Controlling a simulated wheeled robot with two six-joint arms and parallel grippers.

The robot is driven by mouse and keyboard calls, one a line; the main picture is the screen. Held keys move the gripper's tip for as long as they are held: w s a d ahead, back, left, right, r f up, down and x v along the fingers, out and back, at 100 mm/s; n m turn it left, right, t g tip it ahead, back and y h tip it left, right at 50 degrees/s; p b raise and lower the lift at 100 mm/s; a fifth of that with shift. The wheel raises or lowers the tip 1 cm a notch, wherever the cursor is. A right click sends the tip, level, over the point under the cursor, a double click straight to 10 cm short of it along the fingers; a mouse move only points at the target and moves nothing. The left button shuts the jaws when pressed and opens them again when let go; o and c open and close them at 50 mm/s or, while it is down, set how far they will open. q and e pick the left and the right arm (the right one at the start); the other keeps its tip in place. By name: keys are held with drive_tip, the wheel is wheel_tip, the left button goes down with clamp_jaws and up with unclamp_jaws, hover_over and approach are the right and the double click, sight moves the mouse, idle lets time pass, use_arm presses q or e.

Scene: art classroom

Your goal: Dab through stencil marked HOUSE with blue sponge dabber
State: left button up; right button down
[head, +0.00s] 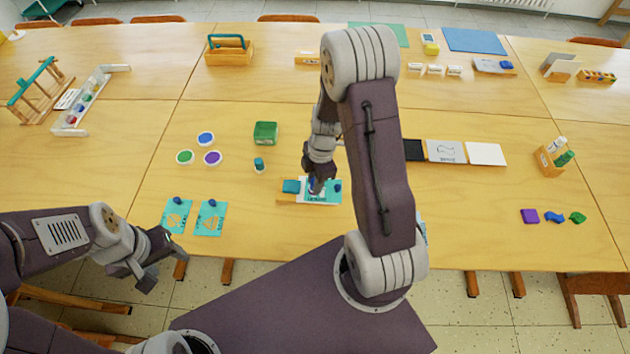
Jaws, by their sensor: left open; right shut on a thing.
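A teal stencil (331,198) with dark lettering, too small to read surely, lies with a white sheet on a small wooden board (285,198) near the table's front middle. A blue knob (338,187) stands at its right end. My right gripper (316,188) points down over the stencil, shut on a small blue thing that looks like the sponge dabber, mostly hidden by the fingers. I cannot tell whether it touches the stencil. Two more teal stencils (177,214) (211,218) with blue knobs lie at the front left. My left gripper (147,274) is open and empty, in front of the table edge.
Blue (206,138), green (185,157) and purple (212,157) paint pots stand left of the board, near a teal-topped dabber (259,166) and a green box (265,133). Dark and white cards (447,151) lie to the right. My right arm hides part of the table.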

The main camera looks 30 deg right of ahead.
drive_tip(key=shift+f+b, duration=0.55)
drive_tip(key=shift+b, duration=0.05)
idle(0.6)
drive_tip(key=shift+f, duration=0.1)
idle(1.4)
wheel_tip(320, 180, up, 7)
drive_tip(key=p, duration=0.4)
drive_tip(key=shift+p, duration=0.35)
drive_tip(key=shift+h, duration=0.5)
drive_tip(key=f+b, duration=0.2)
drive_tip(key=f, duration=0.1)
drive_tip(key=s+d+f+b, duration=0.1)
drive_tip(key=shift+d+f, duration=0.1)
drive_tip(key=shift+f, duration=0.3)
drive_tip(key=shift+s+d+f, duration=0.1)
drive_tip(key=shift+d+f, duration=0.1)
drive_tip(key=shift+f, duration=0.4)
